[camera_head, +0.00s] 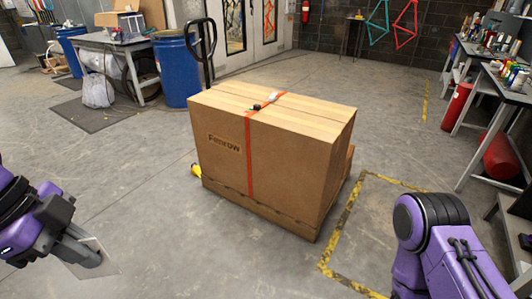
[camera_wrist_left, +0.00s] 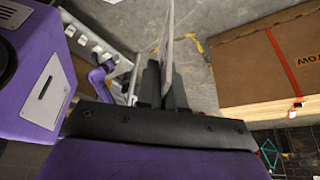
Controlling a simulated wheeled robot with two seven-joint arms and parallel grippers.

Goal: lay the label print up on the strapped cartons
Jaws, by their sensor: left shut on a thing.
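The strapped cartons (camera_head: 285,150) stand as a large brown block in the middle of the head view. An orange strap (camera_head: 249,160) runs over the top and down the near side, with a dark buckle on top. The cartons also show at the right of the left wrist view (camera_wrist_left: 255,75). My left gripper (camera_head: 88,256) is at the lower left, well apart from the cartons. It is shut on the label print (camera_head: 98,262), a thin pale sheet, seen nearly edge-on between the fingers in the left wrist view (camera_wrist_left: 166,40). My right gripper is out of view.
A pallet-truck handle (camera_head: 200,42) rises behind the cartons. Blue drums (camera_head: 177,68) and a workbench (camera_head: 110,42) stand at back left. Benches and a red cylinder (camera_head: 457,106) line the right. Yellow-black floor tape (camera_head: 345,220) lies right of the cartons. Floor between my left gripper and the cartons is clear.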

